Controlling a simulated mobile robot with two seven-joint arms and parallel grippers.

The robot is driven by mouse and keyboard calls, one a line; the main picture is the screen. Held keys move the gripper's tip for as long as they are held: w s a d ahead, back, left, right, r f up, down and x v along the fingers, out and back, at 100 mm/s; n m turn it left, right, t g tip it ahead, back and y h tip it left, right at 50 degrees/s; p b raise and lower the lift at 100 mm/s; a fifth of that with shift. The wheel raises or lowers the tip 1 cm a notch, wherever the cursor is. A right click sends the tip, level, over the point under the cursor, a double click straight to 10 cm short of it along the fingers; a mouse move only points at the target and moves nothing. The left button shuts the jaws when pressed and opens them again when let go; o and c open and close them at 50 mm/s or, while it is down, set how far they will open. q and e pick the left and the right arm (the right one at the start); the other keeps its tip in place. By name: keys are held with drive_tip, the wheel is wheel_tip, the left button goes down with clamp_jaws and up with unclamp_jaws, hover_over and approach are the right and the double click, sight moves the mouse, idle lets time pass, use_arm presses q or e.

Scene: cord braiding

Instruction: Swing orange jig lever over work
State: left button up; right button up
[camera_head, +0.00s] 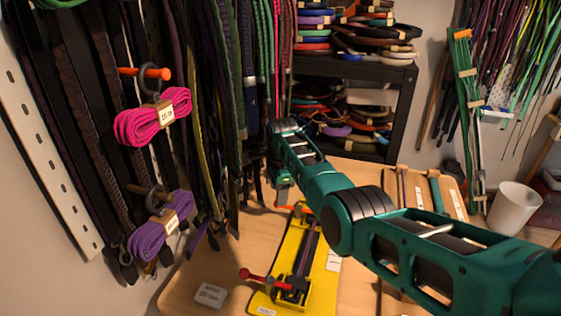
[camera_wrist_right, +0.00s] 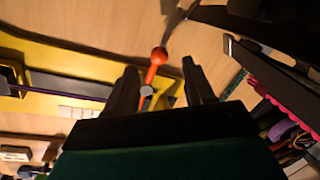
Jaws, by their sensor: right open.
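The yellow jig (camera_head: 263,300) lies on the wooden table with a dark cord or strap along its middle. The orange lever (camera_head: 281,206) is at its far end, partly hidden by my right gripper (camera_head: 283,190). In the right wrist view the orange lever (camera_wrist_right: 152,72), with a round knob, shows between the two dark fingers of my right gripper (camera_wrist_right: 160,68). The fingers are open, with gaps on both sides of the lever. A red lever (camera_head: 260,276) with a ball end sticks out left at the jig's near end. My left gripper is not in view.
A small pale box (camera_head: 210,295) sits left of the jig. Pink (camera_head: 150,117) and purple (camera_head: 160,225) cord bundles hang on the left. A black shelf (camera_head: 345,71) with coiled cords stands behind. A white bin (camera_head: 513,207) is at right.

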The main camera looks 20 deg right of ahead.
use_arm(q)
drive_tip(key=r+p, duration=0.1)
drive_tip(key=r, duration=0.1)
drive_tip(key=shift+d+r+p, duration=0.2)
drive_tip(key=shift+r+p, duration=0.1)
drive_tip(key=shift+p, duration=0.1)
use_arm(e)
wheel_tip(320, 180, up, 9)
drive_tip(key=s, duration=0.1)
drive_tip(key=shift+s+f, duration=0.2)
drive_tip(key=shift+s, duration=0.15)
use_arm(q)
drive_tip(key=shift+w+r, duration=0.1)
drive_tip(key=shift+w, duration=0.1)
use_arm(e)
drive_tip(key=shift+a, duration=0.1)
